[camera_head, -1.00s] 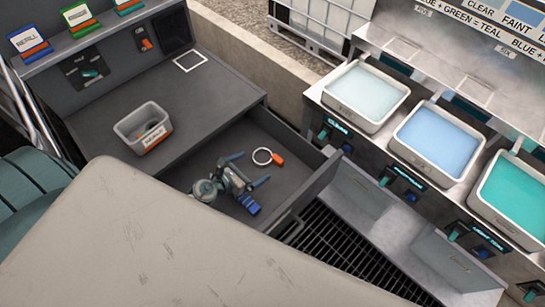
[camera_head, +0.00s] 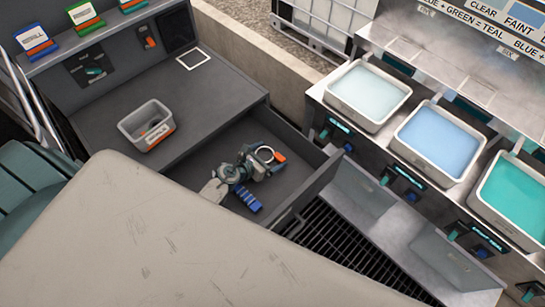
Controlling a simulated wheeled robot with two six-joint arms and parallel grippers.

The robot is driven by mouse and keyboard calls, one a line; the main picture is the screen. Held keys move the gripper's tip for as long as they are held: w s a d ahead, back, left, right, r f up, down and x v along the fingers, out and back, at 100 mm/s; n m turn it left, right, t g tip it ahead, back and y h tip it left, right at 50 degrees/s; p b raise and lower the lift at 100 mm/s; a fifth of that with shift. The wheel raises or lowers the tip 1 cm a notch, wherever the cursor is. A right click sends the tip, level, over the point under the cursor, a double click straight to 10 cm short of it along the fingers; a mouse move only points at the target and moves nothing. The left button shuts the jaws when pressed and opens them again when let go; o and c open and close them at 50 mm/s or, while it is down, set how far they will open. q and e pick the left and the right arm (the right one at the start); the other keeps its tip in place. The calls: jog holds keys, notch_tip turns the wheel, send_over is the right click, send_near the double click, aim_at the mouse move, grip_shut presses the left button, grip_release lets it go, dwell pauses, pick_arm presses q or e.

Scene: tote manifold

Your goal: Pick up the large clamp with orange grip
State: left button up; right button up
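The clamp with the orange grip (camera_head: 280,157) is a pale ring lying in the open grey drawer (camera_head: 318,186). My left gripper (camera_head: 256,161) is down in the drawer, right at the ring's near left side. It overlaps the ring in this view and partly hides it. The fingers are small and dark here, so I cannot tell whether they are open or touch the ring. A blue-ended object (camera_head: 247,201) lies nearer the drawer's front, partly behind my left wrist. My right gripper is not in view.
A small grey bin (camera_head: 133,124) with an orange label stands on the dark counter (camera_head: 200,104) left of the drawer. The drawer walls surround my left gripper. Totes of clear, blue (camera_head: 437,140) and teal liquid stand at right. A dark floor grate (camera_head: 335,240) lies below.

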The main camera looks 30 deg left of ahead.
pick_arm(q)
jog(key=c, duration=0.4)
